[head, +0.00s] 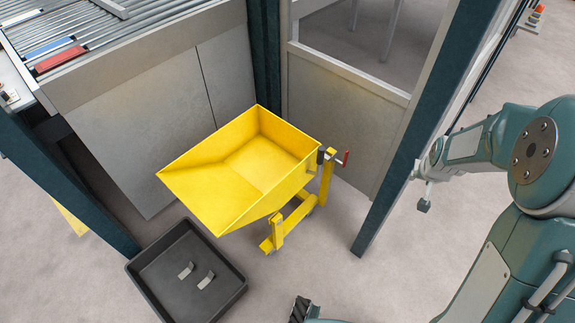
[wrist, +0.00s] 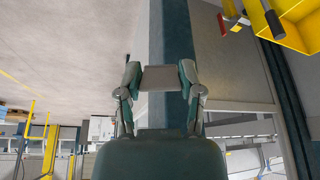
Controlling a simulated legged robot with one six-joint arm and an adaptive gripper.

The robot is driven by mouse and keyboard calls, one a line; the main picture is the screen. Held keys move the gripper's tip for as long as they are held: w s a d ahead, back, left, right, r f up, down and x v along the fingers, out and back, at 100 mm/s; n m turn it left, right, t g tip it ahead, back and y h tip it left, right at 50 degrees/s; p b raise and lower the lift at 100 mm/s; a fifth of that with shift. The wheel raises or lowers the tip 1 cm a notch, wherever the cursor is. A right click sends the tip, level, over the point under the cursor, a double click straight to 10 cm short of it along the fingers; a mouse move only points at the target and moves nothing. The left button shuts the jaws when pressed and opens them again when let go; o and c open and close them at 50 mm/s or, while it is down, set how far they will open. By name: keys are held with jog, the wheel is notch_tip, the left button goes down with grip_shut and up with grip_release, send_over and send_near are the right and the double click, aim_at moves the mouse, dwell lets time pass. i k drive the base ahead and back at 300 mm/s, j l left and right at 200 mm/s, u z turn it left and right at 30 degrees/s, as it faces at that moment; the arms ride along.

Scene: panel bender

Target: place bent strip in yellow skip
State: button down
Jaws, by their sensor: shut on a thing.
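The yellow skip (head: 215,185) stands on the floor in the middle of the head view, its tray open upward and empty. A corner of it shows at the top right of the wrist view (wrist: 297,35). My gripper (wrist: 160,76) is shut on a flat grey-brown strip (wrist: 160,79), held across between both fingertips. Its bend cannot be made out from this angle. In the head view my gripper (head: 424,178) is right of the skip, apart from it, beyond a dark green post; the strip is hard to pick out there.
A black tray (head: 146,292) with two small pale bent pieces (head: 206,280) lies on the floor, front left of the skip. A dark green post (head: 412,130) stands between my gripper and the skip. Grey panels back the skip. A red-tipped handle (head: 345,158) sticks out at its right.

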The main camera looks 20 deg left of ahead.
aim_at(283, 176)
jog(key=i+u, duration=0.15)
jog(key=u, duration=0.25)
jog(key=i+u, duration=0.2)
jog(key=u, duration=0.2)
jog(key=i+l+u, duration=0.1)
jog(key=u, duration=0.3)
jog(key=i+l+u, duration=0.2)
jog(key=i+u, duration=0.15)
jog(key=i, duration=0.05)
